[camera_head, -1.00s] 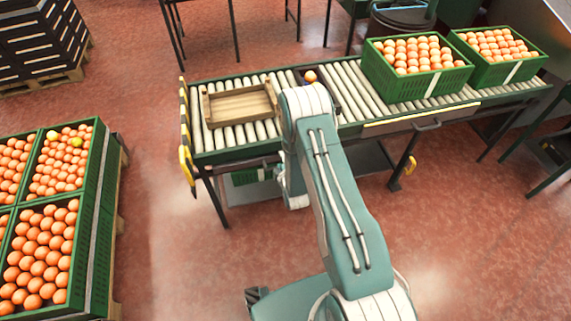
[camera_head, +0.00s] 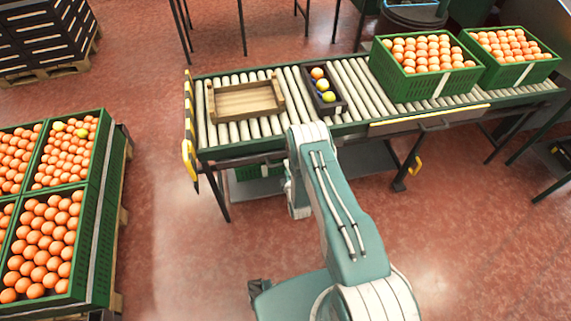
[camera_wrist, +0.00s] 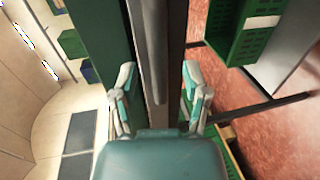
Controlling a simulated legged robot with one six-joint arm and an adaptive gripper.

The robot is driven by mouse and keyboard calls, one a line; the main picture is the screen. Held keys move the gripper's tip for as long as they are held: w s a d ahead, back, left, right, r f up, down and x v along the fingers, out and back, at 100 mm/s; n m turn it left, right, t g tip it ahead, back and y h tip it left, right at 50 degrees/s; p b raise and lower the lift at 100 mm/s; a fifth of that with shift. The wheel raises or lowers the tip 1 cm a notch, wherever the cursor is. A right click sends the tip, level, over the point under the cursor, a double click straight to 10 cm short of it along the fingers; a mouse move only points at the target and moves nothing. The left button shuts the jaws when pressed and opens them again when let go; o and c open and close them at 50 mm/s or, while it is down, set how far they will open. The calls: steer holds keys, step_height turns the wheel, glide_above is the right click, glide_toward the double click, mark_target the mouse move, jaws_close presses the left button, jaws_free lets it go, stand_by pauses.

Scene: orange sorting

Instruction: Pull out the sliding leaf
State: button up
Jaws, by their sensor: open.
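The sliding leaf (camera_head: 420,120) appears to be the grey panel with a yellow top edge along the front of the roller conveyor, right of my arm. A dark handle (camera_head: 433,126) sticks out from its front. My gripper (camera_wrist: 158,78) is open in the wrist view, its two fingers apart. A long grey bar (camera_wrist: 150,45) runs between the fingers, beside the green frame. I cannot tell whether this bar is part of the leaf or whether a finger touches it. In the head view my arm hides the gripper.
On the conveyor (camera_head: 350,92) are a wooden tray (camera_head: 247,113), a dark box with several fruits (camera_head: 340,101), and two green crates of oranges (camera_head: 420,86), (camera_head: 510,76). Full green crates (camera_head: 95,215) stand at left. Conveyor legs stand beneath; the red floor (camera_head: 190,260) in front is mostly clear.

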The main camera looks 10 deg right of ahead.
steer(key=shift+x, duration=1.4)
jaws_close()
steer(key=shift+s, duration=0.1)
